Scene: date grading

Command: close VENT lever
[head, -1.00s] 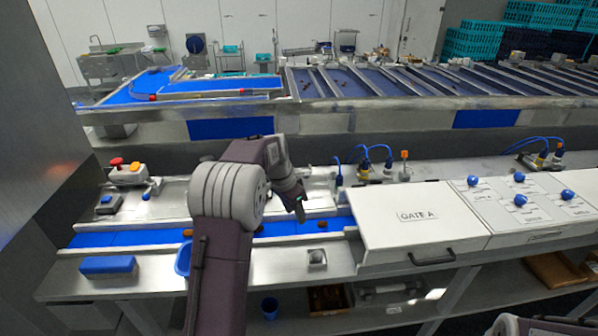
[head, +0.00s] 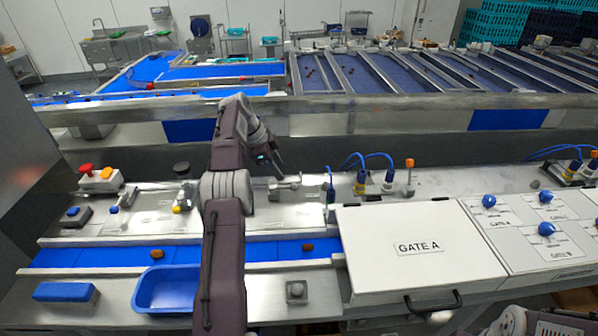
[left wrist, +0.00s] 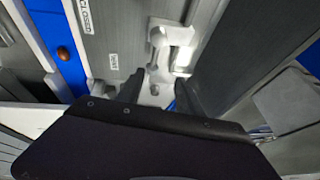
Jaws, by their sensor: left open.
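A grey metal lever (head: 285,187) sits on the steel back panel behind the blue belt, left of the blue-cabled connectors; I take it as the VENT lever, but cannot read its name. My left gripper (head: 277,168) is just above it, pointing down. In the left wrist view the lever's pale fitting (left wrist: 168,50) lies just beyond my left gripper (left wrist: 160,94), whose two fingers stand apart with nothing clearly between them. Contact with the lever cannot be told. My right gripper is not in view.
Blue-handled (head: 121,202) and yellow-tipped (head: 180,205) levers stand further left, with a red-and-orange button box (head: 100,180). The white GATE A cover (head: 400,275) is at right. Brown dates lie on the blue belt (head: 220,252). A blue tray (head: 150,306) stands in front.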

